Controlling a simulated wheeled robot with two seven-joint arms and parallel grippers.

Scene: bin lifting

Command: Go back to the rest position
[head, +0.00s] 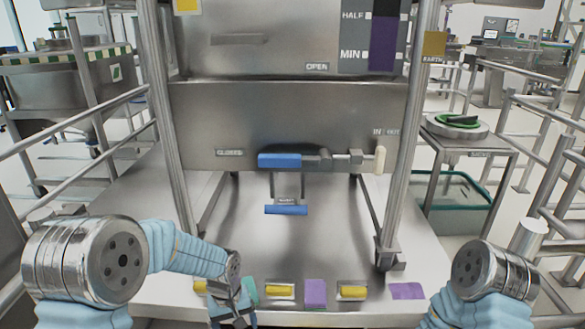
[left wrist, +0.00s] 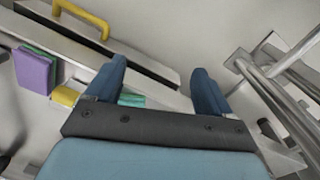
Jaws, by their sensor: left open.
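My left gripper (head: 232,316) hangs low in the head view, left of centre, by the front edge of the steel platform. In the left wrist view its two dark blue fingers (left wrist: 157,84) stand wide apart with nothing held between them. My left arm, in a light blue sleeve, comes in from the left. My right arm shows only as a metal joint and blue sleeve at the lower right of the head view. My right gripper is outside both views.
A steel machine (head: 280,110) with a blue lever (head: 279,161) and lower blue handle (head: 286,210) fills the middle. Yellow handles (head: 280,291) and a purple pad (head: 316,292) line the platform's front edge. Rails (head: 560,180) and a stand (head: 470,145) are at right.

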